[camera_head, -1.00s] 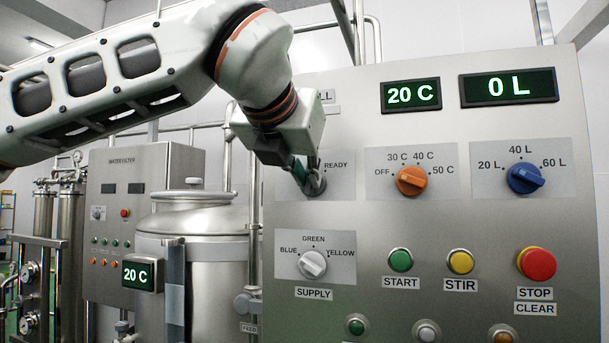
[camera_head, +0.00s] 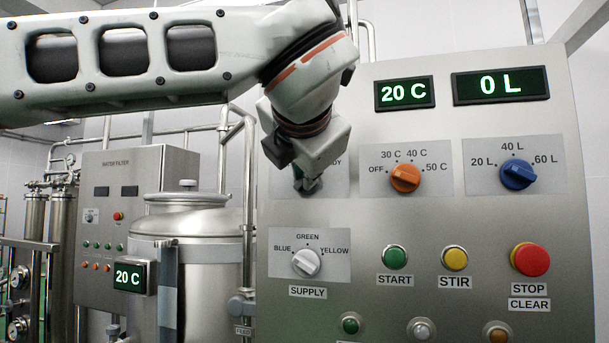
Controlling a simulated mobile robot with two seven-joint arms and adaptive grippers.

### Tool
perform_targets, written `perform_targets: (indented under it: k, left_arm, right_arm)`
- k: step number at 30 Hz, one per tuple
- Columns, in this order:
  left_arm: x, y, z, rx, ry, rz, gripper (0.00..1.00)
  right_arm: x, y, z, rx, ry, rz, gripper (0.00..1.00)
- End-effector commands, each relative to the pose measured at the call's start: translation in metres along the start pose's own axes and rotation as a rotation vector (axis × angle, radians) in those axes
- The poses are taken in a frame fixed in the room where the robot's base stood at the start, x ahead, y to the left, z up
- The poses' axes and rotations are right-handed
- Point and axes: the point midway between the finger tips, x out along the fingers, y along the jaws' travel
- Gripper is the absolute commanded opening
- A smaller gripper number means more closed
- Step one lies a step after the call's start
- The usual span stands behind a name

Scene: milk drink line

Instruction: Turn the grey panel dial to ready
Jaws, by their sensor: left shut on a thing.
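The grey panel dial (camera_head: 310,184) sits at the upper left of the steel control panel (camera_head: 400,235). My left gripper (camera_head: 308,180) is at the dial and shut on it. The gripper and wrist cover most of the dial, so I cannot tell where its pointer stands. Only the end of the READY label shows beside the gripper. My right gripper is not in view.
An orange temperature dial (camera_head: 405,178) and a blue litre dial (camera_head: 517,174) are to the right. A white supply dial (camera_head: 306,262) is just below. A green START button (camera_head: 394,257), yellow STIR button (camera_head: 455,259) and red STOP button (camera_head: 530,259) stand lower right.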

Motion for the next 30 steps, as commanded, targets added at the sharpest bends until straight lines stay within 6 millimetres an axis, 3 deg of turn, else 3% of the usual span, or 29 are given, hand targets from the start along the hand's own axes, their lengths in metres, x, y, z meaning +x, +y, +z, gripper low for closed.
perform_targets:
  k: [14, 15, 17, 30]
  left_arm:
    - [0.0004, -0.0018, -0.0008, 0.016, 0.002, 0.003, 0.0]
    - [0.0004, -0.0018, -0.0007, 0.015, 0.002, 0.003, 0.14]
    - [0.0004, -0.0018, -0.0007, 0.015, 0.002, 0.003, 0.26]
    - [-0.0074, -0.0003, 0.0005, 0.013, -0.001, 0.005, 0.26]
  right_arm:
    - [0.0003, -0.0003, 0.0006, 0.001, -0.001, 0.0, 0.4]
    - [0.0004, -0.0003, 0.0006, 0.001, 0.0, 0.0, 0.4]
    - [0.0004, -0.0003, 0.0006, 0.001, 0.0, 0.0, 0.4]
    - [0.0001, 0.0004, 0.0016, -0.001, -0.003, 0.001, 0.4]
